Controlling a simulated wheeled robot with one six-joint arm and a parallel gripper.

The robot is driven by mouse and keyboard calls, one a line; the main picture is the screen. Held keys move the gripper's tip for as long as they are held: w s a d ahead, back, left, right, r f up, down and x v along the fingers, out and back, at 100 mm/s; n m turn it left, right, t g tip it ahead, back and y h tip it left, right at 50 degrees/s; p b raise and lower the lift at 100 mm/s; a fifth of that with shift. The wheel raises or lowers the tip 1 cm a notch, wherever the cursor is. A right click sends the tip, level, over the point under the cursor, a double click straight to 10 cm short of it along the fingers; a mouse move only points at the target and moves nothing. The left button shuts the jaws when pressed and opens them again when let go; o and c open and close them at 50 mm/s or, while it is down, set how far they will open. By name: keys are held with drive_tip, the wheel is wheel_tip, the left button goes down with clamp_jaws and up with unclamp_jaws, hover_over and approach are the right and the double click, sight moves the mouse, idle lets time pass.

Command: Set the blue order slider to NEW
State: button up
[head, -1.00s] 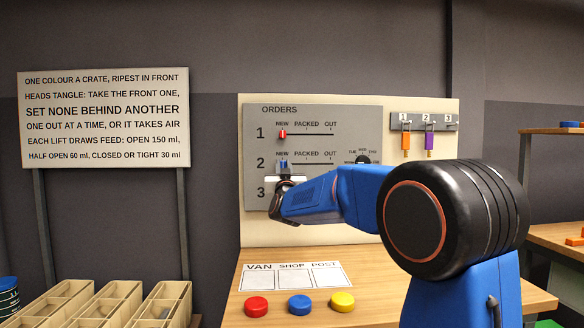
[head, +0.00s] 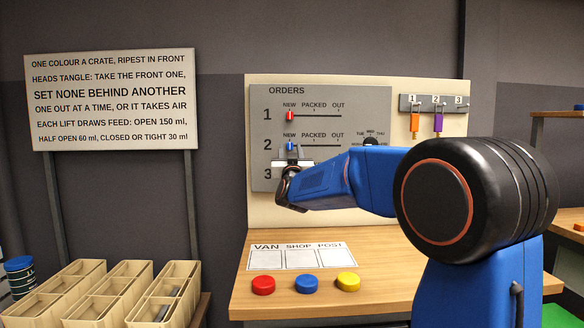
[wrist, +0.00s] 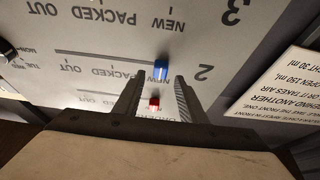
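The orders board (head: 350,172) stands upright on a bench. The blue order slider (head: 291,146) is on row 2, at the NEW end of its track. It also shows in the wrist view (wrist: 161,70), where the board appears upside down. My gripper (head: 292,156) is in front of row 2, pointing at the board. In the wrist view my gripper (wrist: 159,77) is open, with its two fingers apart and the blue slider between and just beyond the tips. I see no contact. My gripper and arm hide most of row 3 in the head view.
The red slider (head: 290,116) is at NEW on row 1. A dial (head: 370,140) sits right of row 2. Orange and purple tags (head: 438,122) hang at upper right. Red, blue and yellow buttons (head: 307,284) are on the bench below. Crates (head: 85,292) stand at lower left.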

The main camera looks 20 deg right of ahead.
drive_tip(key=v, duration=1.5)
drive_tip(key=shift+s, duration=0.2)
drive_tip(key=shift+f, duration=0.1)
